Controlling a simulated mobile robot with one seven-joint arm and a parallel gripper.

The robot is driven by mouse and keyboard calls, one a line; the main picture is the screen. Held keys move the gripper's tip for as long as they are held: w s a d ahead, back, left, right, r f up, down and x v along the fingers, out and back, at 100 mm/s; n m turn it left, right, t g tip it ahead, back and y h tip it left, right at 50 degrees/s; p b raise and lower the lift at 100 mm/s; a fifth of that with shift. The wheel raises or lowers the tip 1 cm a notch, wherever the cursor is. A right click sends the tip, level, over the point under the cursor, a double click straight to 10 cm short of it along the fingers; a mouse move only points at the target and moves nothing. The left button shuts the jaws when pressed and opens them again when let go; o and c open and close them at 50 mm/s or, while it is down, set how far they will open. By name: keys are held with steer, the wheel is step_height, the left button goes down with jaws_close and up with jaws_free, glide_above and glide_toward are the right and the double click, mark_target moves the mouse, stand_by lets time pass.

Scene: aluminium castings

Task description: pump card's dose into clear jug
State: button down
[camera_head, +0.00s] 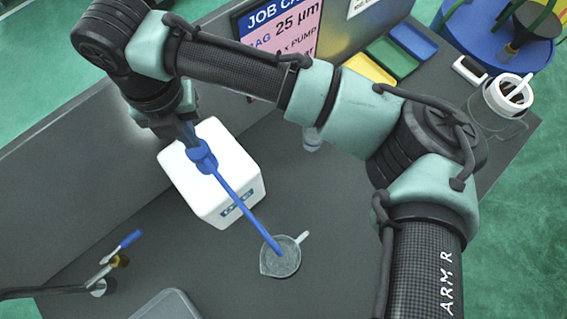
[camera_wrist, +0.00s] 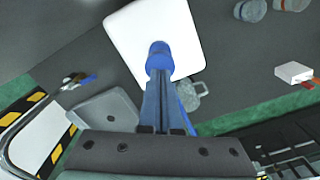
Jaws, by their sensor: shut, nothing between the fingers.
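A white square-sided container (camera_head: 182,172) stands on the dark bench with a blue pump head (camera_head: 202,157) on top. Its long blue spout slopes down to the right, its tip over or in the clear jug (camera_head: 280,262). The jug stands on the bench, handle toward the upper right. My gripper (camera_head: 189,138) is shut and empty, fingertips at the top of the pump head; whether they touch is unclear. The wrist view shows the pump head (camera_wrist: 160,55) just past the fingertips and the jug (camera_wrist: 196,90) partly hidden. The pink job card (camera_head: 285,32) reads "25 µm" and "x PUMP"; my arm hides the number.
Yellow, green and blue trays (camera_head: 400,57) lie at the back. Bench right of the jug is partly hidden by my arm.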

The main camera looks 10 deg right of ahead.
steer(key=shift+f, duration=0.1)
stand_by(0.6)
steer(key=shift+f+b, duration=1.55)
steer(key=shift+f, duration=0.4)
steer(key=shift+s, duration=0.1)
steer(key=shift+r, duration=0.2)
steer(key=shift+r+p, duration=1.6)
steer(key=shift+r, duration=0.25)
steer(key=shift+f, duration=0.2)
